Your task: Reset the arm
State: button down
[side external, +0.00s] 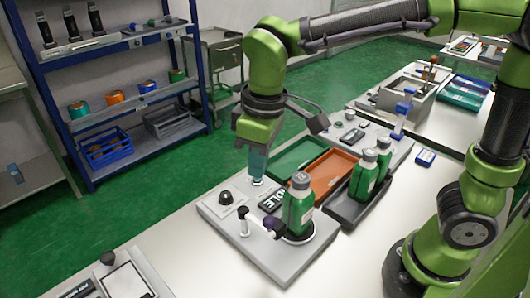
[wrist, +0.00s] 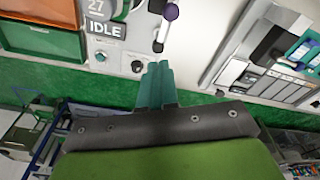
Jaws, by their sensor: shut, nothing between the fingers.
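My gripper (side external: 257,178) is over the far edge of the grey applicator panel (side external: 228,222), pointing down. Its teal fingers (wrist: 158,72) are together and empty. The tips are close above the panel; I cannot tell whether they touch it. In the wrist view, a dark round knob (wrist: 136,66) is just left of the fingertips, beside a display (wrist: 104,22) reading IDLE. A green bottle with a grey cap (side external: 298,206) stands upright in the round station on the panel. A lever with a purple knob (side external: 271,224) is beside the bottle; the purple knob also shows in the wrist view (wrist: 170,12).
A dark tray (side external: 344,213) holds green bottles right of the station. An empty green tray (side external: 292,156) and an orange tray (side external: 329,180) lie behind. A blue shelf rack (side external: 75,150) stands across the floor. A flat white-topped device (side external: 123,281) lies at the front left.

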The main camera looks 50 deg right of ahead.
jog(key=s+d+r+m+t, duration=0.1)
jog(key=s+d+m+t, duration=0.2)
jog(key=d, duration=0.4)
jog(key=s+d+m+t+y, duration=0.1)
jog(key=s+d+m+t, duration=0.2)
jog(key=d+m, duration=0.3)
jog(key=shift+s+d+r+y, duration=0.3)
jog(key=shift+s+d+r, duration=0.05)
jog(key=shift+s+d, duration=0.4)
